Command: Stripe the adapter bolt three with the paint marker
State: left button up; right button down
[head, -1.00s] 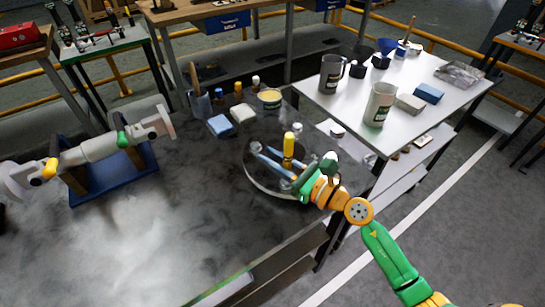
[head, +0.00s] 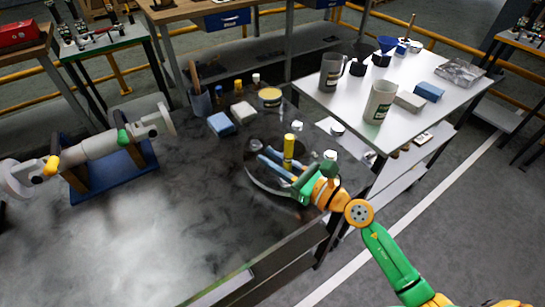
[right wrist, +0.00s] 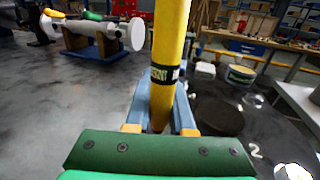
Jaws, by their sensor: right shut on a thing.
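The yellow paint marker (head: 288,152) stands roughly upright between the blue fingers of my right gripper (head: 270,157). It also fills the middle of the right wrist view (right wrist: 168,60), with a dark printed band. My right gripper is shut on it, over a dark round plate (head: 252,178) that I take for the adapter. Pale bolt-like heads show around it, one beyond the marker (head: 297,126) and one by the wrist (head: 330,155). A "2" is readable in the right wrist view; I cannot pick out bolt three. The marker's tip is hidden. My left gripper is out of view.
A grey shaft (head: 95,150) lies on a blue stand (head: 112,176) at the left. Blue and white blocks, a yellow-labelled tin (head: 270,97) and small bottles stand behind the plate. A white table (head: 420,110) with mugs is at right. The front left of the dark bench is clear.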

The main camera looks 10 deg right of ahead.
jog(key=shift+w, duration=0.15)
dwell(0.3)
jog(key=shift+r, duration=0.15)
notch_tip(320, 180, up, 5)
jog(key=p, duration=0.5)
jog(key=shift+d, duration=0.15)
dwell(0.4)
